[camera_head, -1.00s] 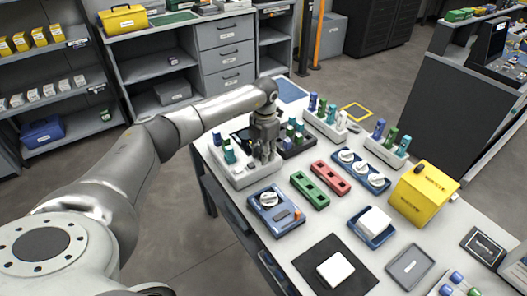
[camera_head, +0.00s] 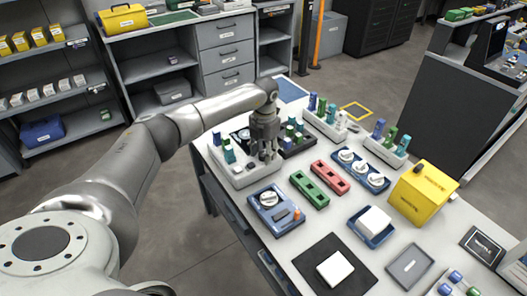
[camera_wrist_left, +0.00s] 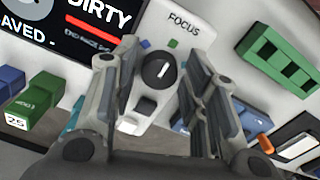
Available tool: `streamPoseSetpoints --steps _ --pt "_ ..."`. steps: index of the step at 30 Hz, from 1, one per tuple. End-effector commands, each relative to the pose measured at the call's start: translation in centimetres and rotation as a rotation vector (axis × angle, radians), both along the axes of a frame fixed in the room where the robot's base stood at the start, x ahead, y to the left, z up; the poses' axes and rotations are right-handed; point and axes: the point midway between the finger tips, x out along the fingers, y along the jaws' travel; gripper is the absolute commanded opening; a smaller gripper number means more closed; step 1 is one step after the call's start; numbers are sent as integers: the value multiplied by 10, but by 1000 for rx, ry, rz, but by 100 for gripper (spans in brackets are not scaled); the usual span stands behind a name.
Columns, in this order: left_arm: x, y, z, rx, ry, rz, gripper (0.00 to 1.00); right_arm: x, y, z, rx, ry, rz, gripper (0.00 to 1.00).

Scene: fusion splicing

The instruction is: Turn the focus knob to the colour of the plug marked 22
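The focus knob (camera_wrist_left: 158,70) is a black round dial with a white pointer line, under the word FOCUS on a light panel. Its pointer points up and slightly right. A blue mark (camera_wrist_left: 145,43) and a green mark (camera_wrist_left: 173,43) sit above it. My left gripper (camera_wrist_left: 160,85) is open, with one finger on each side of the knob. In the head view my left gripper (camera_head: 265,155) hangs over the grey splicer station (camera_head: 240,178). A green plug (camera_wrist_left: 40,92) reads 25; a blue plug (camera_wrist_left: 10,80) is beside it. I cannot read a plug marked 22. My right gripper is out of view.
The screen (camera_wrist_left: 65,30) beside the knob shows DIRTY. A green holder (camera_head: 309,190), a red holder (camera_head: 330,177) and a blue device with a white dial (camera_head: 275,210) are nearby. Plug racks (camera_head: 325,122) stand behind. A yellow box (camera_head: 422,193) is at the right.

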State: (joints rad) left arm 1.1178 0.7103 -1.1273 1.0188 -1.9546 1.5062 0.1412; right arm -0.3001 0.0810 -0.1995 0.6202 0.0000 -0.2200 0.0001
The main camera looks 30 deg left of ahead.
Motion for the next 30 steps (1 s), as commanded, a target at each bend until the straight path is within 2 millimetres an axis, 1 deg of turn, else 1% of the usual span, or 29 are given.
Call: streamPoseSetpoints --steps 9,13,17,24,27,30 --pt "-1 0 -1 0 2 -1 50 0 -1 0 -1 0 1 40" --pt "0 0 7 0 1 -1 50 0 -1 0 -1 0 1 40" --pt "0 0 27 1 -1 -1 50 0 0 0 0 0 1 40" --pt "0 -1 79 1 -1 -1 50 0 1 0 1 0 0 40" --pt "0 -2 97 0 -1 -1 50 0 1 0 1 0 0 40" --pt "-1 -3 109 0 1 -1 50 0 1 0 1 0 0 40"
